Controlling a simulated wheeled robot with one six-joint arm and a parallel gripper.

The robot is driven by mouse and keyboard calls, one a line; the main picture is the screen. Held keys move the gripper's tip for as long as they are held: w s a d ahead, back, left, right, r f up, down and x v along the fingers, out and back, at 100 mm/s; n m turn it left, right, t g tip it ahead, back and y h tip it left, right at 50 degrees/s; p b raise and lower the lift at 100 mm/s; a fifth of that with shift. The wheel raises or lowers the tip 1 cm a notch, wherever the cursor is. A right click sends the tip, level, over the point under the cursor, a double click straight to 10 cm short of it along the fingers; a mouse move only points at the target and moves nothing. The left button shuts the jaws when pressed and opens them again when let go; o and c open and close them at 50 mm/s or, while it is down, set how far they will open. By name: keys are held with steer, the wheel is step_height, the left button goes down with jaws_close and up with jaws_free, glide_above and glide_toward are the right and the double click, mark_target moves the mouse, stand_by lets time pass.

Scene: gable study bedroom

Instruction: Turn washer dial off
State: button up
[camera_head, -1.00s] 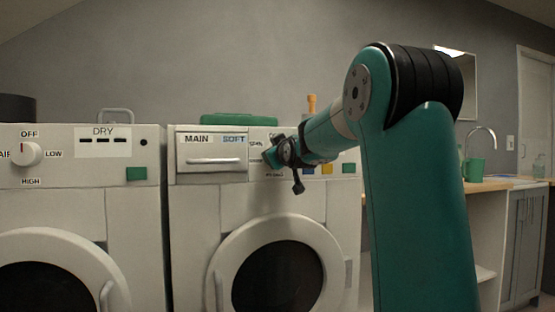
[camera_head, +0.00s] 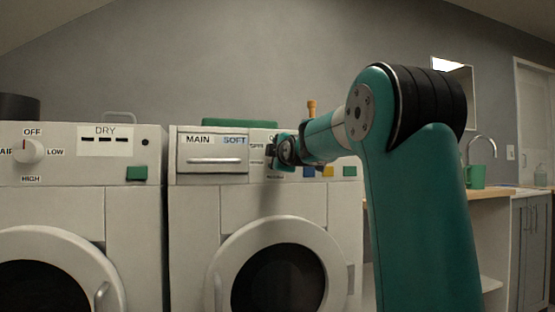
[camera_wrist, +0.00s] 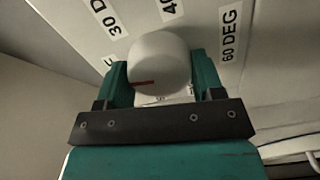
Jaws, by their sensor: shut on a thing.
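The white washer (camera_head: 190,220) stands in the middle of the head view, with a drawer marked MAIN and SOFT. Its round white dial (camera_wrist: 158,58) shows in the wrist view, with a red mark low on its face. Printed labels around it include 30 D, 40 and 60 DEG; some are cut off or covered. My gripper (camera_wrist: 160,72) is shut on the dial, one finger on each side. In the head view my gripper (camera_head: 277,152) is at the washer panel, right of the drawer, and hides the dial.
A dryer (camera_head: 135,215) with its own OFF/LOW/HIGH knob (camera_head: 28,151) stands at left. Blue, yellow and green buttons (camera_head: 328,171) lie right of my gripper on the washer panel. A green mug (camera_head: 475,177) stands on the counter at right.

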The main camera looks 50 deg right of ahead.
steer(key=shift+f+n, duration=0.1)
steer(key=shift+n, duration=0.8)
steer(key=o, duration=0.9)
steer(key=shift+p+v, duration=6.7)
steer(key=shift+v, duration=2.05)
